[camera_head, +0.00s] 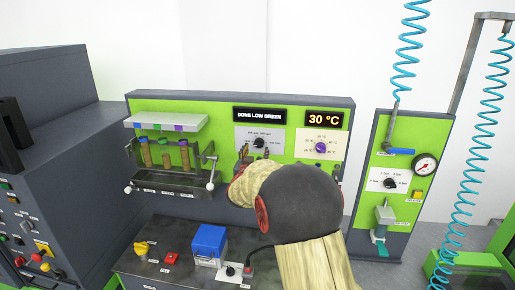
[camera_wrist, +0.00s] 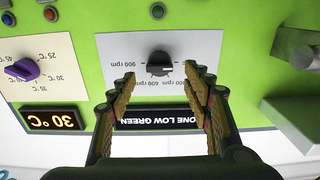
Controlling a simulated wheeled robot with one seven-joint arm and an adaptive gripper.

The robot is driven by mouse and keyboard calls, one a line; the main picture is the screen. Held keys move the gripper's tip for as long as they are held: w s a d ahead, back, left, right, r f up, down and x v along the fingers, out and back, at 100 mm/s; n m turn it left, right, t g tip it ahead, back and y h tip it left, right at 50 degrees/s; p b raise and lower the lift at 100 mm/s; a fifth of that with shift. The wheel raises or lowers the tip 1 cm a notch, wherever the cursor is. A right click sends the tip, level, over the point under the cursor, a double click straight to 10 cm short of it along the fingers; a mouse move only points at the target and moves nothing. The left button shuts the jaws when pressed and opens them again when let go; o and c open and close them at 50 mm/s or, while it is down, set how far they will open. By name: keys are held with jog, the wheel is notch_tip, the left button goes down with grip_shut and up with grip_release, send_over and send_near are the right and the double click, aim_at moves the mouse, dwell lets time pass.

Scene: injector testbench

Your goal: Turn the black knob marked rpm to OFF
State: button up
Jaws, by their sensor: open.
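The black rpm knob (camera_wrist: 160,63) sits on a white plate with rpm markings in the wrist view, which is upside down. It also shows on the green panel in the head view (camera_head: 259,142). A small pale mark shows on the knob; I cannot tell which label it points at. My gripper (camera_wrist: 160,72) is open, with one fingertip on each side of the knob. I see a gap on both sides and nothing held. In the head view my arm and gripper (camera_head: 242,160) reach up just below the rpm plate. The OFF label is not readable.
A purple temperature knob (camera_wrist: 22,69) is beside the rpm plate, with a 30 °C display (camera_wrist: 53,118) near it. A tube rack (camera_head: 168,155) is left. A blue box (camera_head: 209,242) stands on the bench below.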

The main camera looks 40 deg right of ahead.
jog(key=v, duration=0.6)
jog(key=shift+a, duration=0.1)
dwell(0.4)
jog(key=s+a+f+n+g+y+b, duration=0.1)
jog(key=s+a+f+n+g+y, duration=0.2)
jog(key=a+f+y, duration=1)
jog(key=s+a+f+n+g+b, duration=0.1)
jog(key=s+a+f+n+b, duration=0.1)
jog(key=s+a+b, duration=0.2)
jog(key=s+a+f+n+g+b, duration=0.1)
jog(key=s+a+b, duration=0.3)
jog(key=s+a, duration=0.6)
jog(key=s+a+f+n+g+b, duration=0.1)
jog(key=s+a+f+n+b, duration=0.2)
jog(key=s+a, duration=0.5)
jog(key=s+f+b, duration=0.1)
jog(key=s+b, duration=0.1)
jog(key=s, duration=0.7)
jog(key=shift+s+n+y, duration=0.4)
